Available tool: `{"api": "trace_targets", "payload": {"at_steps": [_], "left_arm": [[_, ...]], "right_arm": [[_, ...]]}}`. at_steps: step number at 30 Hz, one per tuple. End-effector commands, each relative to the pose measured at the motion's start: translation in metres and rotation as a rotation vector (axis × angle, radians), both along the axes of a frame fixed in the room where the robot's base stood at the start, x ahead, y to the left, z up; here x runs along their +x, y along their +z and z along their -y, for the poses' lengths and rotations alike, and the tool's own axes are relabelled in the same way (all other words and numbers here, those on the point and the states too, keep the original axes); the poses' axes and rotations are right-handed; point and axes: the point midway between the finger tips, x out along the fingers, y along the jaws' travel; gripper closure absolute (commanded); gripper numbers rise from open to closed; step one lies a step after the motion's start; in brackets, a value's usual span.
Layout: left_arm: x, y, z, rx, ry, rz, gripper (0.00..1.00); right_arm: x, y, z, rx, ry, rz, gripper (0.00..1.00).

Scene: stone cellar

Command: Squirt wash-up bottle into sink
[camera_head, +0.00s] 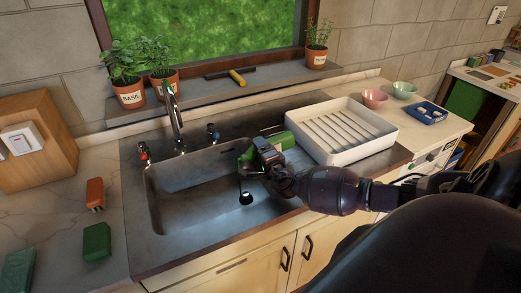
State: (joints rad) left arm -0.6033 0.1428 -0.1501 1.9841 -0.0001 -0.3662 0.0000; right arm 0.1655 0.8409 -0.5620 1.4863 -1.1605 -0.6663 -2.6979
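The steel sink (175,200) sits in the counter below the window, its drain visible. My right arm comes in from the right, and my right gripper (258,158) is over the basin's right side. It appears shut on a green bottle (282,141), which lies tilted, nearly sideways. Green shows on both sides of the gripper; the middle of the bottle is hidden by it. No liquid can be made out. My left gripper is not in view.
A tap (174,118) stands behind the basin. A white dish rack (345,150) stands right of the sink, close to the bottle. An orange brush (95,193) and a green block (97,242) lie on the left counter. Potted herbs stand on the sill (210,96).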

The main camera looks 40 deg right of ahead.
Motion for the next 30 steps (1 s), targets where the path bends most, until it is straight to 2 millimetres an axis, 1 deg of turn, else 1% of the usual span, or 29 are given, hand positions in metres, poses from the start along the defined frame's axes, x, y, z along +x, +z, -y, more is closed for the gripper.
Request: {"api": "trace_targets", "payload": {"at_steps": [1, 3, 14, 27, 30], "left_arm": [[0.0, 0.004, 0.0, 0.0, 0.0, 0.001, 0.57], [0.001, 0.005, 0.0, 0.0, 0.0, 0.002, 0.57], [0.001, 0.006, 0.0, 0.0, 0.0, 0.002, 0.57], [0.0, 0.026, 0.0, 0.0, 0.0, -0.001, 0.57], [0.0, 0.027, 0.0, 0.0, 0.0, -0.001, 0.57]], "right_arm": [[0.0, 0.003, 0.0, -0.008, -0.001, 0.0, 0.65], [0.0, 0.003, 0.0, -0.014, 0.0, -0.002, 0.65], [0.0, 0.002, 0.0, -0.018, 0.0, -0.003, 0.65], [0.001, 0.011, -0.002, -0.106, 0.0, -0.025, 0.65], [0.001, 0.011, -0.002, -0.117, 0.0, -0.026, 0.65]]}}
